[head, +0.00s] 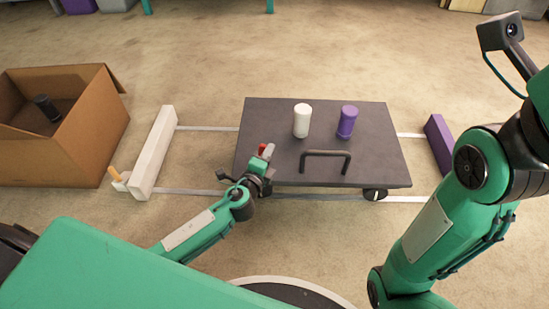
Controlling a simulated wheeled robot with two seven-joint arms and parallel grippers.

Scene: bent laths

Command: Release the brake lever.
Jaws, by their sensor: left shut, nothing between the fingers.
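A dark flat cart (375,125) stands on two pale rails. A small red part (262,148) shows at the cart's left front edge, mostly hidden by my left gripper. I cannot tell whether it is the brake lever. My left gripper (267,157) is shut at that edge, close to the red part. I cannot tell whether they touch. A short lever with an orange handle (115,174) stands tilted at the near end of a white beam (154,152), well left of my left gripper. My right arm rises at the right; its gripper is out of view.
A white cylinder (301,120) and a purple cylinder (347,121) stand on the cart behind a black handle (326,154). A purple beam (439,143) lies across the rails' right end. An open cardboard box (70,150) with a dark object inside stands left.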

